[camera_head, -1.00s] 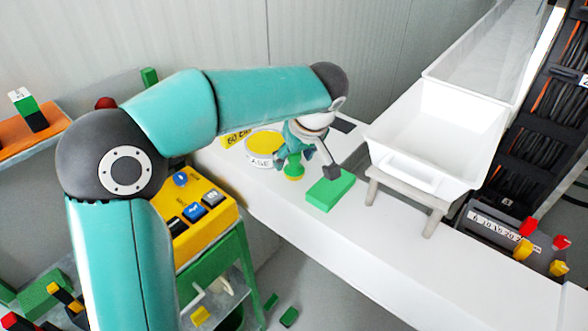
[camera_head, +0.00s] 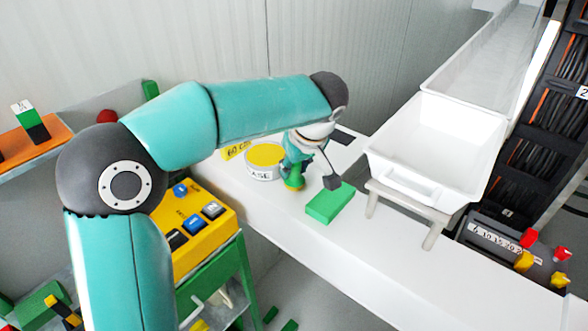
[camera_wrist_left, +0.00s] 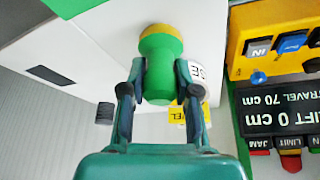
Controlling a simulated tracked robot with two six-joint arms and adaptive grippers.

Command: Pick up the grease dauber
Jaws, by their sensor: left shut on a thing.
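The grease dauber is a green, rounded piece with a yellow end (camera_head: 292,186). It stands on the white bench in front of the grease can in the head view. In the left wrist view the dauber (camera_wrist_left: 160,65) sits between both fingers, its yellow end pointing away from the palm. My left gripper (camera_head: 297,168) is shut on its green part; both fingers also show in the left wrist view (camera_wrist_left: 160,90). I cannot tell whether the dauber still touches the bench. My right gripper is not in view.
A white can with a yellow top (camera_head: 264,172) stands close behind the dauber. A white trough (camera_head: 435,145) stands farther right. The bench front (camera_head: 400,260) is clear.

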